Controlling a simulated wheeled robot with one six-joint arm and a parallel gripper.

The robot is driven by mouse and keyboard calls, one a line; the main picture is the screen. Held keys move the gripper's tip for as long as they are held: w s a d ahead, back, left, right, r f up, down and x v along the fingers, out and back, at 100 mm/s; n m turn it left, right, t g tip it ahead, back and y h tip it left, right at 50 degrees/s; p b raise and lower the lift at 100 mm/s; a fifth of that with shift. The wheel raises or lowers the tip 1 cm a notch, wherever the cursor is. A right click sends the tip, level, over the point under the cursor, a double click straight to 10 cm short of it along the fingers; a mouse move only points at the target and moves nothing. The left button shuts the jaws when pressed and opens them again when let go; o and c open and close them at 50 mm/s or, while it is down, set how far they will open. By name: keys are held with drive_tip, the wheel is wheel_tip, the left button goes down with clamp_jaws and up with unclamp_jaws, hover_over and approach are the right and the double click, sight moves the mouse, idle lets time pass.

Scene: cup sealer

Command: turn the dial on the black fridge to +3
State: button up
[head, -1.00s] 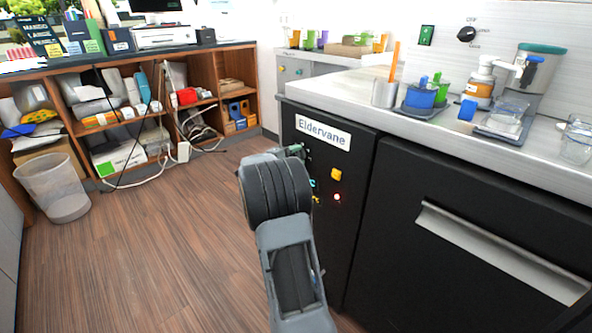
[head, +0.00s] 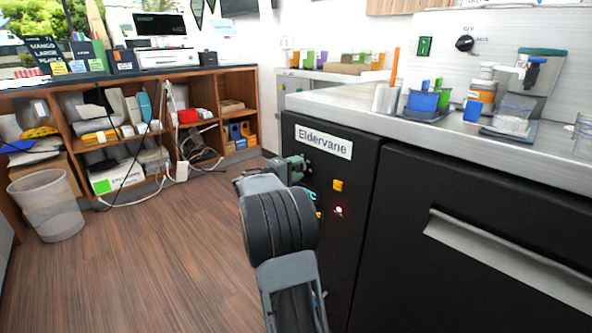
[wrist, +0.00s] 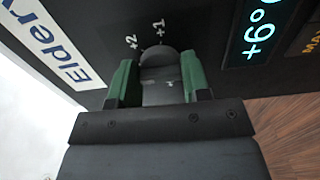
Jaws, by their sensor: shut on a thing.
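The black fridge (head: 352,215) with the "Eldervane" label (head: 323,141) stands right of centre in the head view. My gripper (head: 300,166) reaches its front panel just below the label. In the wrist view its green fingers (wrist: 158,82) stand either side of the dark dial (wrist: 158,66) and are shut on it. The marks "+2" and "+1" show just beyond the dial's far edge. The +3 mark and the dial's pointer cannot be made out. A lit cyan display (wrist: 262,32) sits right of the dial. In the head view the gripper hides most of the dial.
A yellow square button (head: 338,185) and a red light (head: 338,211) are on the panel right of my gripper. The counter (head: 345,98) above holds cups and bottles. A waste bin (head: 48,205) stands at far left; the wooden floor (head: 165,255) between is clear.

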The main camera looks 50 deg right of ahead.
drive_tip(key=o, duration=0.9)
drive_tip(key=shift+w+a+p, duration=0.15)
drive_tip(key=shift+a+p, duration=0.45)
drive_tip(key=shift+a, duration=1.7)
drive_tip(key=shift+w+a+p, duration=0.2)
drive_tip(key=shift+a+p, duration=0.35)
drive_tip(key=shift+a, duration=1.75)
drive_tip(key=shift+w+a+p, duration=0.15)
drive_tip(key=shift+a+p, duration=0.45)
drive_tip(key=shift+a, duration=1.7)
